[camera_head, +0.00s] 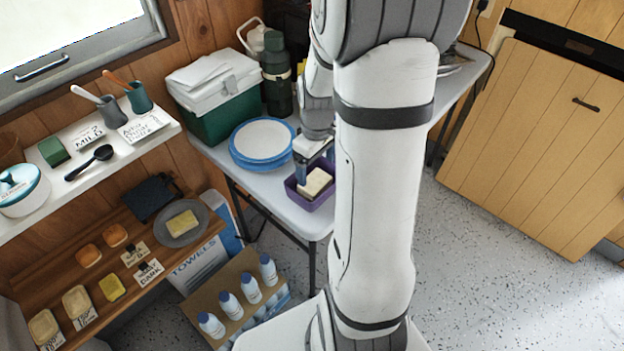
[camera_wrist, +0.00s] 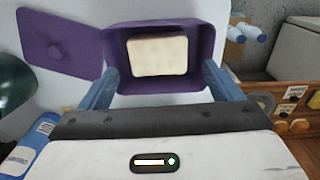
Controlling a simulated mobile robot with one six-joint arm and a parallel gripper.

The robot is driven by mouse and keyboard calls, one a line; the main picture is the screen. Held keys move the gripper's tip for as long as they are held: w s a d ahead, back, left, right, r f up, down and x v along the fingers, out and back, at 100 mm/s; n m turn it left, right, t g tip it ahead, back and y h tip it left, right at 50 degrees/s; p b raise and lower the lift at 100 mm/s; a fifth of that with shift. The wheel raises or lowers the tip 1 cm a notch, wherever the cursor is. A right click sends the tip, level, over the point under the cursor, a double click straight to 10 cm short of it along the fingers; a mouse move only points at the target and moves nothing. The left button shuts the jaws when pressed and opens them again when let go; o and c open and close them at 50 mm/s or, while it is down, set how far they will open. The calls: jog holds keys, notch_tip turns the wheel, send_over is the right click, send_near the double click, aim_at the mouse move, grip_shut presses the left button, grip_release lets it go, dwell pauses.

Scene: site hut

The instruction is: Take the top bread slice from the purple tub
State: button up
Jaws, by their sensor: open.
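The purple tub (camera_head: 325,202) stands on the white table near its front corner, with its top open. A pale bread slice (camera_head: 314,182) lies inside it. In the wrist view the tub (camera_wrist: 208,42) is just ahead of my gripper, and the bread slice (camera_wrist: 158,56) sits between the fingers' lines. Whether more slices lie beneath it I cannot tell. My gripper (camera_wrist: 158,80) is open and empty, its two blue fingers spread wide at either side of the tub's near part. My arm hides part of the tub in the head view.
A purple lid (camera_wrist: 62,45) lies beside the tub. Blue-rimmed plates (camera_head: 262,140), a green cool box (camera_head: 222,112) and a dark green flask (camera_head: 277,78) stand on the table (camera_head: 218,155). Shelves with food and labels are at the left. Bottles (camera_head: 250,288) stand in a carton below.

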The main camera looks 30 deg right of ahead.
aim_at(317, 182)
notch_tip(317, 182, down, 6)
jog(key=shift+d+r, duration=0.1)
jog(key=shift+d, duration=0.05)
jog(key=shift+c, duration=0.5)
jog(key=c, duration=0.6)
